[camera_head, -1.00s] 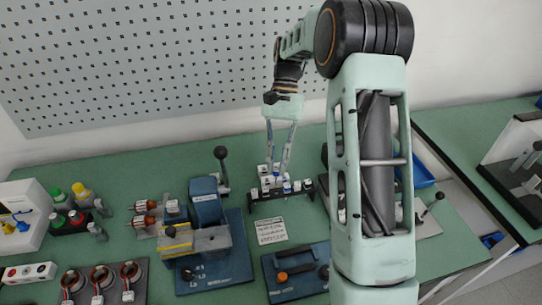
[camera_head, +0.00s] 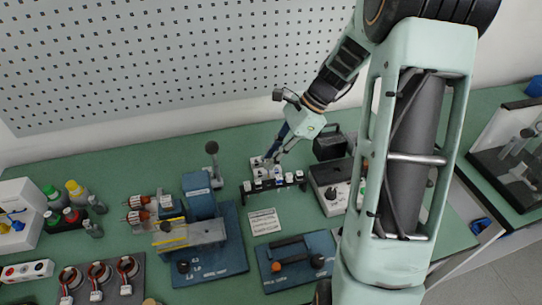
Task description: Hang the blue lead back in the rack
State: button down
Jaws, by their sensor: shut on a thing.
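My gripper (camera_head: 270,156) is low over the back of the bench, just behind the rack, its fingers slanting down to the left. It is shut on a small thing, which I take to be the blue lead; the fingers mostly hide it. The rack (camera_head: 274,186) is a low black bar with several white-topped pieces along it. A small blue patch (camera_head: 280,181) shows at the rack's middle; I cannot tell whether it belongs to the lead. Whether the held thing touches the rack is too small to tell.
A blue press-like machine (camera_head: 201,197) stands left of the rack, with an upright black-knobbed lever (camera_head: 212,148). A grey box (camera_head: 331,188) stands close on the right. The pegboard (camera_head: 180,70) rises behind.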

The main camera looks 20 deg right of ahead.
notch_tip(320, 180, down, 3)
jog(key=shift+r+b, duration=0.15)
jog(key=shift+b, duration=0.7)
jog(key=shift+r+p, duration=0.35)
jog(key=shift+f, duration=0.1)
jog(key=shift+f, duration=0.85)
jog(key=shift+f+b, duration=0.6)
jog(key=shift+f, duration=0.3)
jog(key=shift+f, duration=0.1)
jog(key=shift+f+b, duration=0.55)
jog(key=shift+f, duration=0.3)
